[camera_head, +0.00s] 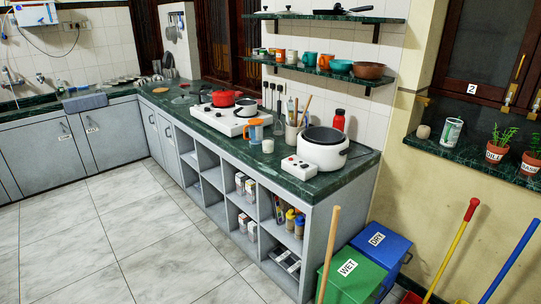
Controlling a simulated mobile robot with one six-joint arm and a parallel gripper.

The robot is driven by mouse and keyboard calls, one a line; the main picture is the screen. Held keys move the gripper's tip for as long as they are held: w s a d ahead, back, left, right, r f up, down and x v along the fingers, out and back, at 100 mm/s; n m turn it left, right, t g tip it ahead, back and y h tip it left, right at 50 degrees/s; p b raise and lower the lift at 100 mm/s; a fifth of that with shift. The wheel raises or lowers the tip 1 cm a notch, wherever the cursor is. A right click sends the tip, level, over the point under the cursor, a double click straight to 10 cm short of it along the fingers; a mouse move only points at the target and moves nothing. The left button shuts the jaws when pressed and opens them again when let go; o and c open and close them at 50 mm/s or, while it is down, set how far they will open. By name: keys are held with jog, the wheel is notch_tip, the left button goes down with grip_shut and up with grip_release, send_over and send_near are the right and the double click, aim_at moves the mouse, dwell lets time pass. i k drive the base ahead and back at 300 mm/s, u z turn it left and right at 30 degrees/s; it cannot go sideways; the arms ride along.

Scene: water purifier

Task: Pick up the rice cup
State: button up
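A small white cup (267,146) stands on the dark green counter (345,172), between an orange-and-clear jug (254,130) and a white rice cooker (323,152). It looks like the rice cup, but it is too small for me to be sure. It appears upright, and I cannot see what is in it. The rice cooker has a dark round top and stands near the counter's right end. My gripper is not in view.
A white stove (222,121) holds a red pot (225,97). A holder with utensils (292,132) and a red bottle (339,119) stand behind the cup. Green (352,274) and blue (381,250) bins stand by the counter's end. The tiled floor (130,235) is clear.

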aim_at(268, 143)
jog(key=k, duration=0.6)
jog(key=u, duration=0.45)
jog(key=i, duration=1.2)
jog(key=u, duration=1.15)
jog(key=i, duration=1.4)
jog(key=u, duration=0.4)
